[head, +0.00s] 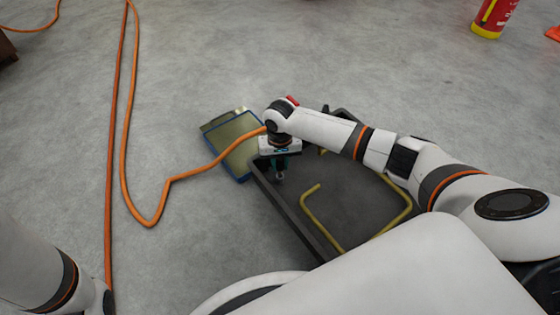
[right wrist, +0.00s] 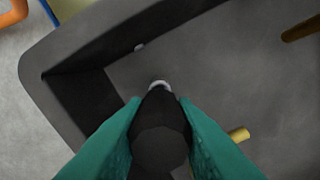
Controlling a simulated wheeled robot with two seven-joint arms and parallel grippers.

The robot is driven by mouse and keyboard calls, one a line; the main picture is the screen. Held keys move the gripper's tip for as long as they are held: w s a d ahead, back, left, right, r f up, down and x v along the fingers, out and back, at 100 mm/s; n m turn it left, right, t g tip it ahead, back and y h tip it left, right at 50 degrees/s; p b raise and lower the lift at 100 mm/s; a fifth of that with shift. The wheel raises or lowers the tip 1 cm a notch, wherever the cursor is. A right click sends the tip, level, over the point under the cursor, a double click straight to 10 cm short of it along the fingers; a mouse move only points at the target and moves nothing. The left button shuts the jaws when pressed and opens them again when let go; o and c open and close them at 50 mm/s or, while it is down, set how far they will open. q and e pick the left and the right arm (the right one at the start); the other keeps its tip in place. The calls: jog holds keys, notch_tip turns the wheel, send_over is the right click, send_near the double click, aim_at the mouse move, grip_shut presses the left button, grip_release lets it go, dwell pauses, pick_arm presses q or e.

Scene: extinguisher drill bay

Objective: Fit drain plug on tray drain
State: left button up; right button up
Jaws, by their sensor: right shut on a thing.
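My right gripper (head: 280,177) is over the left part of the dark grey tray (head: 285,205), pointing down. In the right wrist view its teal fingers (right wrist: 160,130) are shut on a dark, rounded piece, which looks like the drain plug (right wrist: 160,145). A small pale round part (right wrist: 159,85) shows at the far end of the plug; I cannot tell whether it is the plug's tip or the drain. A small pale spot (right wrist: 139,47) shows near the tray's inner wall. The drain is not clearly visible. My left gripper is out of view.
A bent yellow bar (head: 309,215) lies in or over the tray. A blue-rimmed shallow box (head: 238,140) is beside the tray's far left corner. An orange hose (head: 150,222) loops over the floor. A red and yellow extinguisher (head: 492,18) stands far right. Floor at left is mostly clear.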

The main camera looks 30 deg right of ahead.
aim_at(280, 170)
jog(key=shift+f, duration=0.25)
dwell(0.3)
jog(key=shift+f, duration=0.85)
jog(key=shift+f, duration=0.1)
dwell(0.4)
jog(key=shift+p, duration=0.5)
jog(key=shift+f, duration=0.2)
dwell(0.3)
jog(key=shift+f+b, duration=0.3)
jog(key=shift+f, duration=0.3)
